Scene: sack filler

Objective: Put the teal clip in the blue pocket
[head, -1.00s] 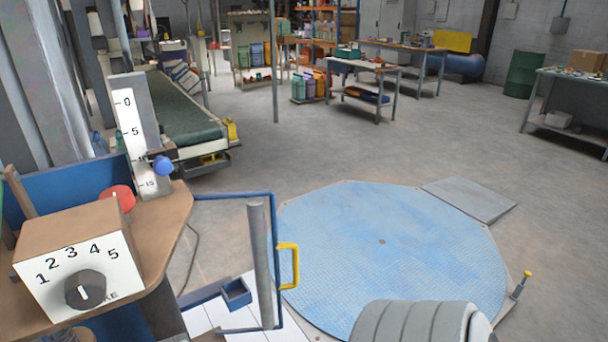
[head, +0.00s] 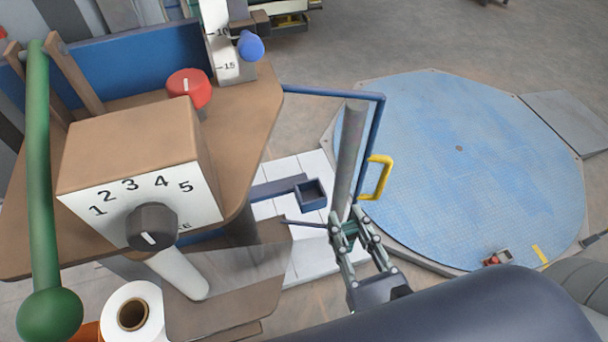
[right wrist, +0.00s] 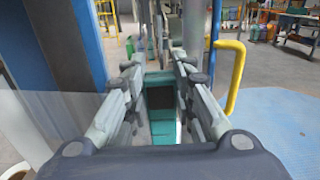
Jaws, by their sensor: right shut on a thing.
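My right gripper (head: 345,222) is in front of the grey upright post in the head view. It is shut on the teal clip (right wrist: 162,132), which shows between its fingers in the right wrist view. In the head view the clip is mostly hidden by the fingers. The blue pocket (head: 311,195) is a small open-topped box on a blue arm, just left of the post. The gripper tips appear slightly right of the pocket and nearer to me, apart from it. My left gripper is not in view.
A blue frame with a yellow handle (head: 377,178) and the grey post (head: 348,150) stand close to my right gripper. A brown console with a numbered dial box (head: 140,150) and red knob (head: 188,88) is at left. The blue round platform (head: 450,150) lies at right.

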